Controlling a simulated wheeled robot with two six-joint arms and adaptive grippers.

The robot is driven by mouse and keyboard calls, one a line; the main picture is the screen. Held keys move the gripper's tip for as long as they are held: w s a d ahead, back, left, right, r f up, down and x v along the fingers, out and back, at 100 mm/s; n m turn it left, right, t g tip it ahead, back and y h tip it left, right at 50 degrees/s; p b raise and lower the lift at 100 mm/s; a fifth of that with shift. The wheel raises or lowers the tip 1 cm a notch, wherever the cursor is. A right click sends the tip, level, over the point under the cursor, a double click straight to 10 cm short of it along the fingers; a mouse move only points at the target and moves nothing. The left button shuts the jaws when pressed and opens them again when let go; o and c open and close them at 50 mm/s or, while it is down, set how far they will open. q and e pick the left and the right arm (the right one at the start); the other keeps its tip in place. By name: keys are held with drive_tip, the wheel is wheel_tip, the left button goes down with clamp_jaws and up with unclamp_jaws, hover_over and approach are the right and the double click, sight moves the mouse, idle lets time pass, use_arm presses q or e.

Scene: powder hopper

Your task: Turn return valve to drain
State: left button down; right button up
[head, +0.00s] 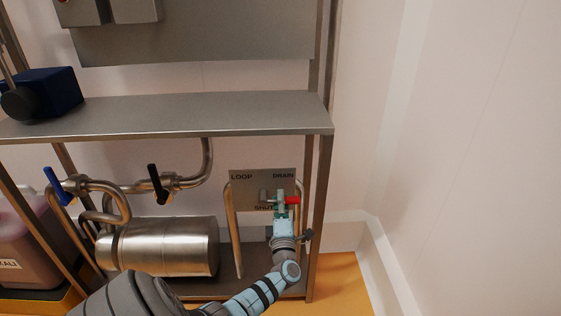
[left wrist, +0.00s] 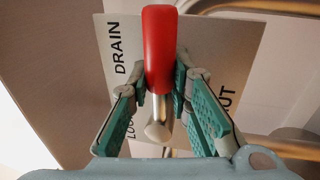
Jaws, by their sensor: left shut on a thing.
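The return valve has a red handle (head: 293,200) in front of a grey label plate (head: 245,178) marked LOOP, DRAIN and SHUT. In the head view the red grip points right, below the word DRAIN and above the level of SHUT. My left gripper (head: 281,202) reaches up from below and is shut on the handle, partly hiding the valve and the word SHUT. In the left wrist view the red handle (left wrist: 158,45) and its metal stem stand between the teal fingers of my left gripper (left wrist: 165,85). My right gripper is not in view.
A steel shelf (head: 200,113) spans above the valve, with a frame post (head: 319,200) close right. Pipes flank the plate. A steel cylinder (head: 165,246), a black-handled valve (head: 155,178) and a blue-handled valve (head: 55,180) stand left. Free floor lies right.

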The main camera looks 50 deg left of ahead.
use_arm(q)
drive_tip(key=c, duration=1.5)
unclamp_jaws()
drive_tip(key=shift+o, duration=0.2)
drive_tip(key=v, duration=1.2)
